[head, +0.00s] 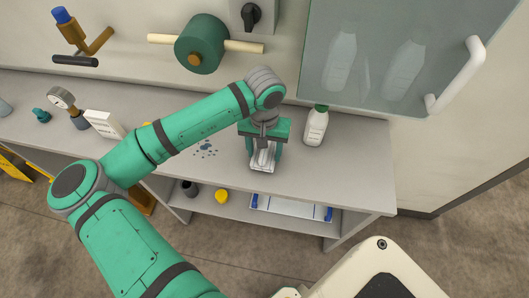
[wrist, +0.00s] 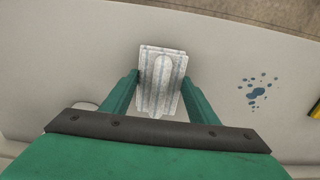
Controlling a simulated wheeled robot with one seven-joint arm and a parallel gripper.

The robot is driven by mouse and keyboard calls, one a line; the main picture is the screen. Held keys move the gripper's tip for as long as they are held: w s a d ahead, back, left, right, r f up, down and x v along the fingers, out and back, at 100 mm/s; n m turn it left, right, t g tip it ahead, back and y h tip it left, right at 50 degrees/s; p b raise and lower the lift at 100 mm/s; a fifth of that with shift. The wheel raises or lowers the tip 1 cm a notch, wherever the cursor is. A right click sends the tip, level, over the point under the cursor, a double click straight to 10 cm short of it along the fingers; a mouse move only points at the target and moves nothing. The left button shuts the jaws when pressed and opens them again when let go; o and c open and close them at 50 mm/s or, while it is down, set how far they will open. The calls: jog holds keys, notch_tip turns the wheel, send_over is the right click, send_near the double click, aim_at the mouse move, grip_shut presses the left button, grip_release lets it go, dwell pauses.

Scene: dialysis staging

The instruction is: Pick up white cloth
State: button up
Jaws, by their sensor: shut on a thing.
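The white cloth (head: 262,158) is a folded pale bundle with faint stripes, near the front edge of the grey counter (head: 340,177). It also shows in the wrist view (wrist: 162,80), between the two green fingers. My gripper (head: 263,152) points down over the counter and is shut on the cloth. In the wrist view, my gripper (wrist: 161,95) has a finger on each side of the cloth. I cannot tell whether the cloth touches the counter or is slightly above it.
A white bottle with a green cap (head: 316,127) stands just right of my gripper. Blue spots (head: 205,148) mark the counter to the left. A glass-fronted cabinet (head: 400,50) hangs above right. A lower shelf (head: 235,205) holds a tray and small containers. The counter's right end is clear.

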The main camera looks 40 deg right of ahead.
jog(key=s+r, duration=0.1)
jog(key=r, duration=0.1)
jog(key=s+a+r, duration=0.1)
jog(key=r, duration=0.1)
jog(key=s+a+r, duration=0.1)
jog(key=r, duration=0.2)
jog(key=shift+s, duration=0.4)
jog(key=s+a+r, duration=0.4)
jog(key=s, duration=0.4)
jog(key=shift+s+a+r, duration=0.25)
jog(key=shift+s+r, duration=0.05)
jog(key=shift+r, duration=0.05)
jog(key=shift+o, duration=1.3)
jog(key=shift+c, duration=0.8)
jog(key=shift+w, duration=0.15)
